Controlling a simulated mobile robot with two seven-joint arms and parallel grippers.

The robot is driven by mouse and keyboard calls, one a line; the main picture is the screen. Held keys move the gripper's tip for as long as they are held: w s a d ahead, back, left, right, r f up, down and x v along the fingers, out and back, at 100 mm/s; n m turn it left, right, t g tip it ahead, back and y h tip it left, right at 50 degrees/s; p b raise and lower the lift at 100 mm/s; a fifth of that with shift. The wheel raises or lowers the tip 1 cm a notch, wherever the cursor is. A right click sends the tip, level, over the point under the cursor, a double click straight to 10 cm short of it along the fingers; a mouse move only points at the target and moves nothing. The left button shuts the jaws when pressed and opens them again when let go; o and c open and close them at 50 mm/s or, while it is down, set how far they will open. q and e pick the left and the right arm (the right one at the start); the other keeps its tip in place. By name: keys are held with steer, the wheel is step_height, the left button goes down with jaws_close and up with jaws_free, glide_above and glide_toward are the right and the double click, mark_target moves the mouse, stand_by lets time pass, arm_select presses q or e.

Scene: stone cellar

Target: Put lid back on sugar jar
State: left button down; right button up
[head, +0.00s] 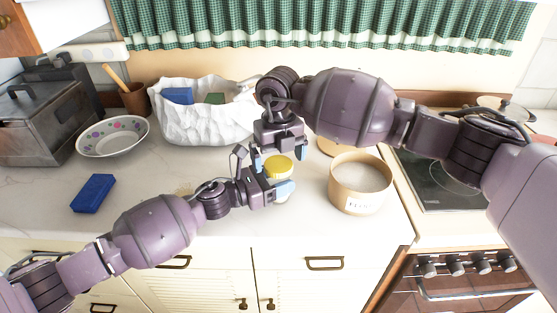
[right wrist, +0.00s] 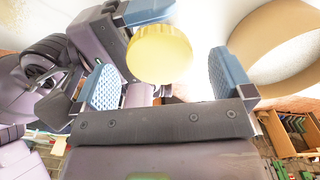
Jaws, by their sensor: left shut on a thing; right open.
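A yellow ribbed lid (head: 279,166) shows between my grippers in the head view, at the top of a small pale jar that is mostly hidden. My left gripper (head: 278,181) is shut on this jar. In the right wrist view the lid (right wrist: 160,53) lies beyond and between my right fingers, apart from both. My right gripper (head: 279,154) is open just above and behind the lid, fingers pointing down. I cannot tell whether the lid is seated fully on the jar.
An open beige canister (head: 346,189) with white contents and a label stands close to the right, a round wooden disc (head: 327,147) behind it. A blue sponge (head: 93,194), floral bowl (head: 113,137) and white crumpled basket (head: 201,124) are left. The stove (head: 438,187) is at right.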

step_height(320, 180, up, 11)
steer(key=shift+f, duration=0.15)
stand_by(0.4)
arm_select(q)
steer(key=shift+c, duration=0.9)
jaws_free()
steer(key=v, duration=1.1)
steer(key=shift+d, duration=0.1)
arm_select(e)
steer(key=shift+f, duration=0.5)
arm_select(q)
steer(key=shift+s, duration=0.1)
